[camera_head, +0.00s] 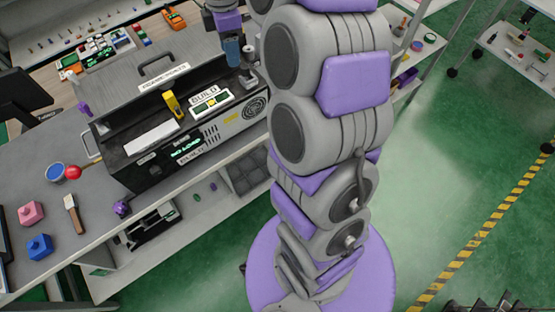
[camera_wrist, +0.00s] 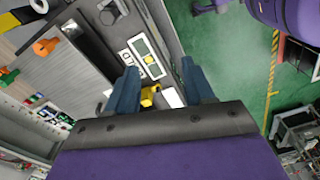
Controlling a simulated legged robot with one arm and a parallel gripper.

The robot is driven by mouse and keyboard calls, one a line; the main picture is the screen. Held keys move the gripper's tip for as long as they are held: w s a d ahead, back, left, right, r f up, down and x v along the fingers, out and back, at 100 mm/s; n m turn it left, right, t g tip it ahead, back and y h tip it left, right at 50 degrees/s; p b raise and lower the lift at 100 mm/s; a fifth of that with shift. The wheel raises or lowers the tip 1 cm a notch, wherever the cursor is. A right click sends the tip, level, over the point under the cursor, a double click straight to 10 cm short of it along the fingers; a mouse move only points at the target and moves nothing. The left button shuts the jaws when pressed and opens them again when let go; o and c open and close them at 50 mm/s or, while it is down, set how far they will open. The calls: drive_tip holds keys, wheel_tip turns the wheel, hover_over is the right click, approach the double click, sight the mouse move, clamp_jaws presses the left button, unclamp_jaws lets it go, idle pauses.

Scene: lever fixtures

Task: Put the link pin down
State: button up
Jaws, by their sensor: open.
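My gripper shows in the wrist view (camera_wrist: 160,83) with its two blue fingers wide apart and nothing clearly held between them. In the head view, a blue finger (camera_head: 232,53) hangs over the back right of a dark machine box (camera_head: 118,160). A yellow upright piece (camera_head: 171,104) stands on the box; a yellow piece (camera_wrist: 149,95) also shows between the fingers in the wrist view, beyond them. I cannot pick out a link pin for certain in either view.
A white BUILD panel (camera_head: 211,103) with a yellow button lies on the box. A red ball (camera_head: 73,172), a brush (camera_head: 73,212), a pink block (camera_head: 31,213) and a blue block (camera_head: 40,247) are on the grey bench.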

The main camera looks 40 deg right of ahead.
drive_tip(key=s+a+m, duration=0.3)
drive_tip(key=s+a, duration=0.1)
drive_tip(key=s, duration=0.4)
drive_tip(key=s+a+m, duration=0.4)
drive_tip(key=s, duration=0.5)
drive_tip(key=s+f+m, duration=0.2)
drive_tip(key=s+m, duration=0.2)
drive_tip(key=s, duration=0.4)
drive_tip(key=s+a+f+m+g, duration=0.1)
drive_tip(key=s+f+m, duration=0.2)
drive_tip(key=s, duration=0.5)
drive_tip(key=shift+a+f+m+g, duration=0.15)
drive_tip(key=shift+f+m+g, duration=0.2)
drive_tip(key=shift+m, duration=0.25)
drive_tip(key=shift+s, duration=0.1)
